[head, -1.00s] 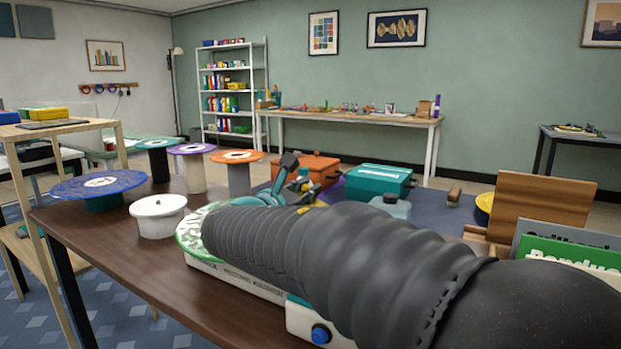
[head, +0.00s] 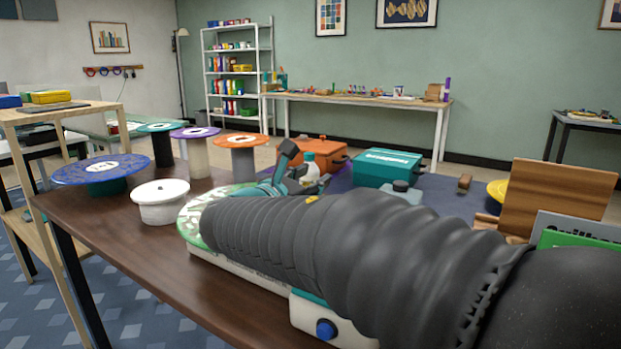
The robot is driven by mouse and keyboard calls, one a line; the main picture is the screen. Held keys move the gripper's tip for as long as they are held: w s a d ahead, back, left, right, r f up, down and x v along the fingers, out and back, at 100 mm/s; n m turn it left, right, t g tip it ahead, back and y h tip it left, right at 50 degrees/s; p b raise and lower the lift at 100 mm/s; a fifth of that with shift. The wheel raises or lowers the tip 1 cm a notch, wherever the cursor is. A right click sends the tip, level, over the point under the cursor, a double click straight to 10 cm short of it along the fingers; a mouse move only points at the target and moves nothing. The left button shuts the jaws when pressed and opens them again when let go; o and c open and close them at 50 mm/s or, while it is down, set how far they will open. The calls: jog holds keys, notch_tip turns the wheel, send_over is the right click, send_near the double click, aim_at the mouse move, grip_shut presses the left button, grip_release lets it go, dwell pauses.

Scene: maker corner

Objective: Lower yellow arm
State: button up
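The sleeve of my own arm, dark grey and ribbed, fills the foreground and hides much of the table's middle. Just past it a teal and dark grey jointed part (head: 288,158) sticks up. I cannot tell whether it belongs to my gripper or to a device on the table. A small yellow piece (head: 311,198) shows at the sleeve's upper edge. It may be part of the yellow arm, whose rest is hidden. A white device (head: 238,266) with a round green-and-white top (head: 190,226) lies partly under my arm. My gripper's fingertips cannot be made out.
On the brown table (head: 128,243) stand a white lidded pot (head: 160,203) and a blue-topped spool (head: 98,170) at left. An orange box (head: 318,152), a teal box (head: 388,168) and a wooden stand (head: 556,200) are behind and right. The table's front-left surface is clear.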

jog(key=shift+s, duration=0.1)
jog(key=v, duration=1.2)
jog(key=shift+a, duration=0.1)
